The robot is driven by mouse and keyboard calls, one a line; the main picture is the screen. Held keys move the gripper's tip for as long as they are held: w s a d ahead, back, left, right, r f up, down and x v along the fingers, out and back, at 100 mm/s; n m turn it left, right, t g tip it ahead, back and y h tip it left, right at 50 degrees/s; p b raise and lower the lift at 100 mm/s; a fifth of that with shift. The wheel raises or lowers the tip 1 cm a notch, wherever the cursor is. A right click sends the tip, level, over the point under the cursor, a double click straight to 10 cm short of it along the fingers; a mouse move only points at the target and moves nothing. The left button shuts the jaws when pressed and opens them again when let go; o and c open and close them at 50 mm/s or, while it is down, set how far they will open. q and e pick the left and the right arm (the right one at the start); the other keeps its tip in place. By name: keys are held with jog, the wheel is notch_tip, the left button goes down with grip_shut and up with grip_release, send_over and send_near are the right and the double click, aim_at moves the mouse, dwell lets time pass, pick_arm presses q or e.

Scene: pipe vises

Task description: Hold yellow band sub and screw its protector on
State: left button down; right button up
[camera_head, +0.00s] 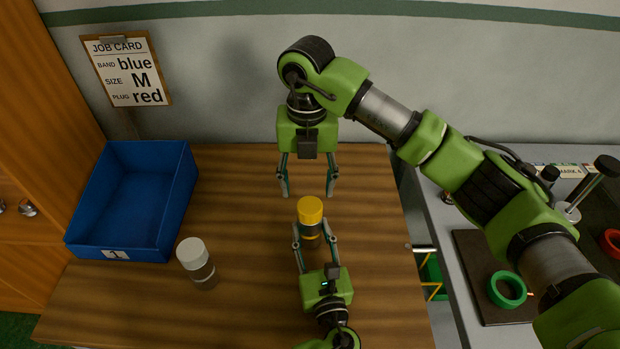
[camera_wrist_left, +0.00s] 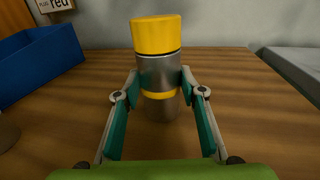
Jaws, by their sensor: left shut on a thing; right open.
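The yellow band sub (camera_head: 311,232) stands upright on the wooden table, a grey cylinder with a yellow band. Its yellow protector (camera_head: 310,210) sits on top of it; I cannot tell how far it is threaded. In the left wrist view the sub (camera_wrist_left: 158,75) stands between my fingers with the yellow protector (camera_wrist_left: 156,34) above. My left gripper (camera_head: 314,240) is shut on the sub, low on its body near the yellow band. My right gripper (camera_head: 309,190) points down beyond the sub, open and empty, apart from the protector.
A white-capped grey cylinder (camera_head: 197,262) stands to the left. An empty blue bin (camera_head: 130,205) is at the back left. A job card (camera_head: 127,70) hangs on the wall. At right, a grey bench (camera_head: 450,240) holds a green ring (camera_head: 507,290) and a red ring (camera_head: 611,243).

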jog(key=n, duration=0.3)
jog(key=shift+r+n, duration=0.1)
jog(key=shift+n, duration=0.3)
jog(key=n, duration=0.5)
jog(key=shift+r, duration=0.15)
jog(key=n, duration=0.7)
jog(key=shift+d+r+n, duration=0.1)
jog(key=shift+n, duration=0.3)
jog(key=n, duration=0.7)
jog(key=shift+r, duration=0.15)
jog(key=n, duration=0.3)
jog(key=shift+d, duration=0.1)
jog(key=n, duration=0.4)
jog(key=shift+s+r+n, duration=0.1)
jog(key=shift+n, duration=0.3)
